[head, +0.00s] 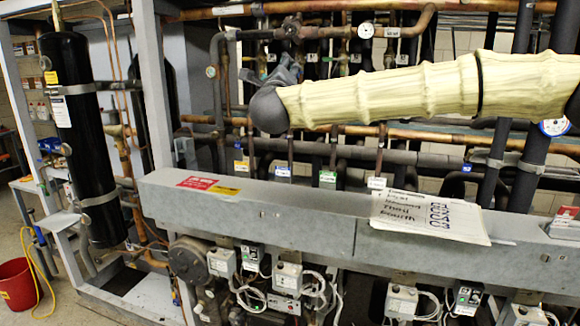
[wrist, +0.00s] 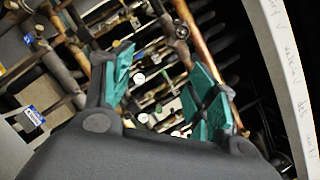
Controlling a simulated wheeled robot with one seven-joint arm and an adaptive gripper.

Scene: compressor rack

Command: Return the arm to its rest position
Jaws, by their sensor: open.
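My arm (head: 380,92) wears a cream ribbed sleeve and reaches in from the right edge of the head view, in front of the rack's pipes. Its dark rounded wrist end (head: 268,108) is left of centre, above the grey beam. The fingers are not clear in the head view. In the wrist view my gripper (wrist: 165,88) is open, its two green-padded fingers spread wide. No object shows between the pads, only pipes and valves behind them.
A grey beam (head: 270,216) crosses below the arm, with a paper note (head: 430,217) on it. Copper and black pipes fill the space behind. A black cylinder (head: 80,140) stands at left, and a red bucket (head: 17,285) is on the floor.

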